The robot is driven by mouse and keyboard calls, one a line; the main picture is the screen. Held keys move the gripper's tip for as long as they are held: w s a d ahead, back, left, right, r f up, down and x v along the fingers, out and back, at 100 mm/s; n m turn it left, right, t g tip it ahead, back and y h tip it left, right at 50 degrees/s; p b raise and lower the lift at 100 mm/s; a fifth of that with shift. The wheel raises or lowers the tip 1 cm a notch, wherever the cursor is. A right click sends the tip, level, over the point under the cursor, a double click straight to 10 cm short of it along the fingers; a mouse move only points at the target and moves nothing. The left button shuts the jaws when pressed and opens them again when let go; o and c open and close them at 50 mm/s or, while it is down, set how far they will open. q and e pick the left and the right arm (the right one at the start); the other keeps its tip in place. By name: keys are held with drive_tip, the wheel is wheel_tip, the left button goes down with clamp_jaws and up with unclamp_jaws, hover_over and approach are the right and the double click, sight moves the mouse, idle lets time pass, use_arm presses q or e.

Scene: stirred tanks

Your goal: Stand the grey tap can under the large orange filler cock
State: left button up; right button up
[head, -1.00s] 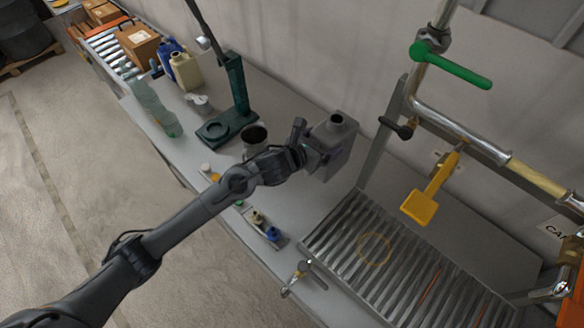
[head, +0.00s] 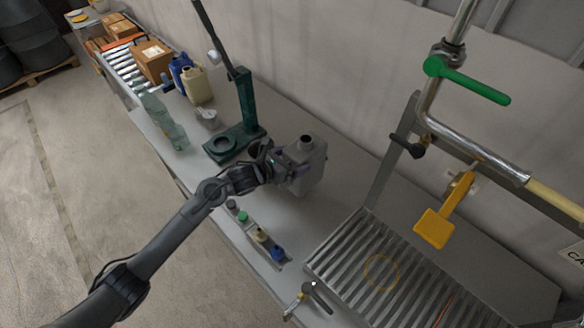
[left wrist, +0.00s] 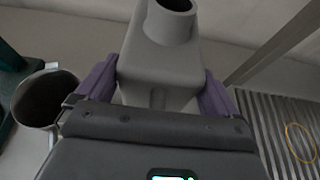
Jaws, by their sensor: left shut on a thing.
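The grey tap can (head: 312,172) is a boxy can with a round open neck on top. It is upright, to the left of the roller rack. My left gripper (head: 284,168) is shut on its body; in the left wrist view the purple fingers (left wrist: 158,92) lie on either side of the can (left wrist: 160,65). I cannot tell whether its base touches the bench. An orange-yellow paddle-handled cock (head: 440,215) hangs from the pipework at the right, over the rollers, apart from the can. My right gripper is not in view.
A roller rack (head: 345,250) bears a thin yellow ring mark (head: 381,272). A green-handled valve (head: 468,80) is above. A dark green stand (head: 240,125), an open dark-mouthed vessel (left wrist: 42,98), a tray of small coloured caps (head: 262,240) and a small tap (head: 305,295) are nearby.

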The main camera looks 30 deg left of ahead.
use_arm(q)
wheel_tip(320, 180, down, 4)
drive_tip(key=shift+r+b, duration=0.25)
drive_tip(key=shift+b, duration=0.6)
drive_tip(key=shift+f, duration=0.15)
drive_tip(key=o, duration=1.3)
